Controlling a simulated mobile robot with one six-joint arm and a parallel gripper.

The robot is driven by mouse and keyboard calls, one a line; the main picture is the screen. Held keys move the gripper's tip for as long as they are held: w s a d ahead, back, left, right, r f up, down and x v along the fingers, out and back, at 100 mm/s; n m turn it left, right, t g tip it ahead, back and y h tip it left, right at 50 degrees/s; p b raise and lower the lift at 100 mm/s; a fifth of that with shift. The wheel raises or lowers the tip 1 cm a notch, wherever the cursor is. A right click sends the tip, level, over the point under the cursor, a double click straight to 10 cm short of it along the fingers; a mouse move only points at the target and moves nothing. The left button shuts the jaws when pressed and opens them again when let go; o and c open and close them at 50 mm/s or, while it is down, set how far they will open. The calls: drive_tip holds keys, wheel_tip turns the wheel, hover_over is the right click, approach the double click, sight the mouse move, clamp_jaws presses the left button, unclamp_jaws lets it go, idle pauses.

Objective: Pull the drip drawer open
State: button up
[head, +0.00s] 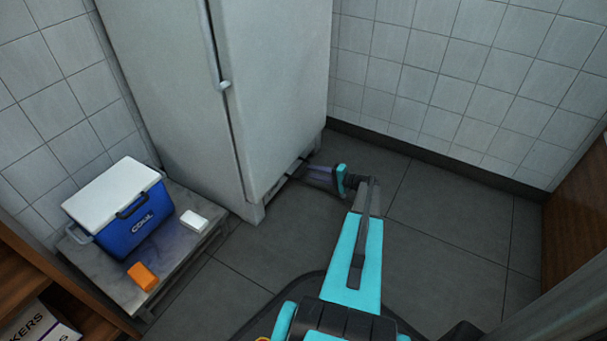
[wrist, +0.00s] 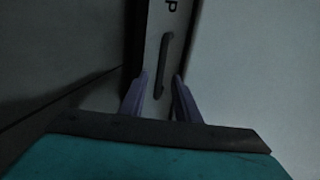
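The drip drawer (wrist: 150,42) shows in the wrist view as a narrow pale front with a dark bar handle (wrist: 162,62) and a letter "P" at its top edge. My gripper (wrist: 160,76) has its two purple fingers apart, one on each side of the handle's lower end; I cannot tell whether they touch it. In the head view my gripper (head: 312,173) is low at the foot of the white fridge (head: 275,90). The drawer front is mostly hidden there by the gripper and shadow. The fridge door is shut.
A blue cooler (head: 140,222) with a white lid stands on a low grey table (head: 185,245) at left, with a white block (head: 194,222) and an orange block (head: 143,276). The tiled floor (head: 450,225) right of my arm is clear. A wooden panel (head: 578,215) stands at far right.

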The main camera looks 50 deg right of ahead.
sight(304, 169)
drive_tip(key=shift+b+x, duration=0.95)
drive_tip(key=shift+x, duration=1.95)
clamp_jaws()
